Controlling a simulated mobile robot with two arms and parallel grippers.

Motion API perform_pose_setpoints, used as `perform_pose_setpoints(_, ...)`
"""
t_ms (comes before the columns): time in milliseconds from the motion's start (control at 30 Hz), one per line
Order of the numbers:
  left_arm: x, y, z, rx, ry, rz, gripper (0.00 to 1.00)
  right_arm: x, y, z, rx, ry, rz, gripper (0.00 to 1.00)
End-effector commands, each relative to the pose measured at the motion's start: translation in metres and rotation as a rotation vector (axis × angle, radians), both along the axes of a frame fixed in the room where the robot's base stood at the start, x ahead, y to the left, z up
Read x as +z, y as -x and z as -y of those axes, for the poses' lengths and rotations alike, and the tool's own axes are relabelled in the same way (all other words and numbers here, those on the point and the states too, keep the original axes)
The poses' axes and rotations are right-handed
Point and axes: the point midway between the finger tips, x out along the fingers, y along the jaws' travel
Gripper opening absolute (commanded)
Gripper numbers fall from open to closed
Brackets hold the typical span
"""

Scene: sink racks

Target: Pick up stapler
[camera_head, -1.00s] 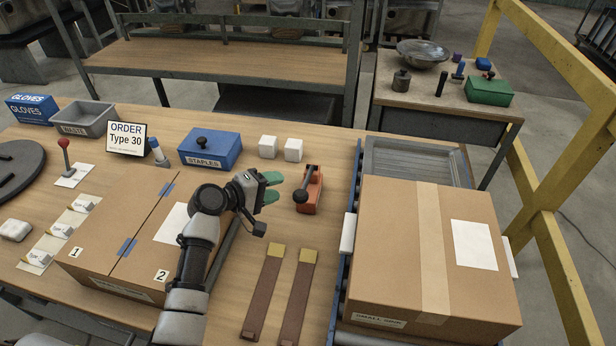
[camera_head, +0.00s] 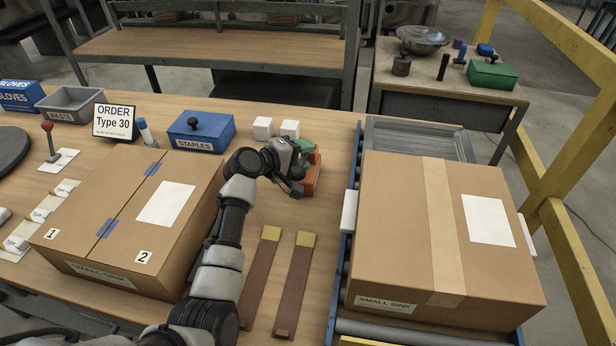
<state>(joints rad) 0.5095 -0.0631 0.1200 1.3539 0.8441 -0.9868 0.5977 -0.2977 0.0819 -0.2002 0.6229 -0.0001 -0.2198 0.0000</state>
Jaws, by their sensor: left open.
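The orange-red stapler (camera_head: 312,180) stands on the wooden workbench, right of the blue staples box and left of the conveyor. Its black handle is mostly hidden behind my left gripper (camera_head: 306,157). The left gripper is open with its green fingertips at the stapler. I cannot tell whether the fingers touch it or lie on both sides of it. My right gripper is out of view.
The blue staples box (camera_head: 201,133) and two white blocks (camera_head: 263,127) stand behind the gripper. A cardboard box (camera_head: 120,215) lies left, and another (camera_head: 400,220) sits on the conveyor. Two brown strips (camera_head: 294,285) lie in front of the stapler.

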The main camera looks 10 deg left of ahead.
Motion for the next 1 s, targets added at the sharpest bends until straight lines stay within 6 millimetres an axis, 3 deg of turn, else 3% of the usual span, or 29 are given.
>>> perform_pose_setpoints(233,0.0007,-0.0015,0.0015,0.0,0.0,0.0,0.44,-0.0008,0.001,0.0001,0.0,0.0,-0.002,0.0)
perform_pose_setpoints(533,0.0003,-0.0013,0.0012,0.0,0.0,0.0,0.0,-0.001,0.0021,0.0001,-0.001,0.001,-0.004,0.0)
perform_pose_setpoints(1000,-0.0003,-0.001,0.0009,0.0,-0.001,-0.001,0.0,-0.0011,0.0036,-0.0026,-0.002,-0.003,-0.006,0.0)
